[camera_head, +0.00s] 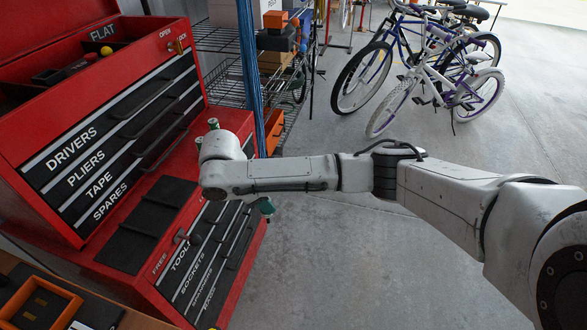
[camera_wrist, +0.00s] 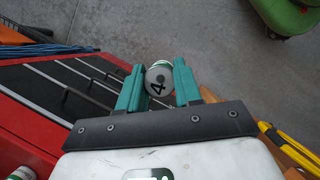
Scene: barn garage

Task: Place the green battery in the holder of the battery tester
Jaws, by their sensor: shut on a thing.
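My gripper (camera_wrist: 158,88) has teal fingers shut on a round battery (camera_wrist: 159,77), seen end-on with a "4" on its pale end and green at its edge. In the head view, a teal part of my gripper (camera_head: 265,207) shows below my wrist, beside the drawers of the red tool chest; the held battery cannot be made out there. Two small green-topped things (camera_head: 213,124), perhaps batteries, stand behind my wrist on the chest ledge. A white and green thing (camera_wrist: 22,173) shows at the lower left of the wrist view. I cannot identify the battery tester in either view.
The red tool chest (camera_head: 245,122) fills the left, with labelled drawers and a black mat (camera_head: 150,225). An orange tray (camera_head: 38,306) sits on a bench at lower left. Wire shelves (camera_head: 222,75) and bicycles (camera_head: 415,75) stand behind.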

